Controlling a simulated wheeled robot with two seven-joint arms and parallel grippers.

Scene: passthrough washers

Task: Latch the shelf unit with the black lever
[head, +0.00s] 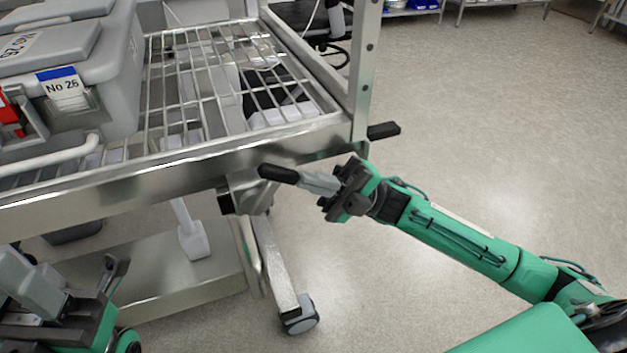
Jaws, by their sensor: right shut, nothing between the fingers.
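The shelf unit (190,165) is a steel frame with a wire shelf, filling the left and middle of the head view. The black lever (384,130) sticks out to the right past its corner post, just under the shelf level. My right gripper (278,174) is shut and empty. Its black fingertips point left, in front of the lower edge of the shelf's front rail, left of and below the lever and apart from it in the picture. My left gripper (116,268) is only partly in view at the lower left, and its opening is unclear.
Grey bins (110,75), one labelled No 26, stand on the shelf at the left. A caster (299,315) on a metal leg stands below the shelf. The floor (500,130) on the right is open. Other racks stand far back.

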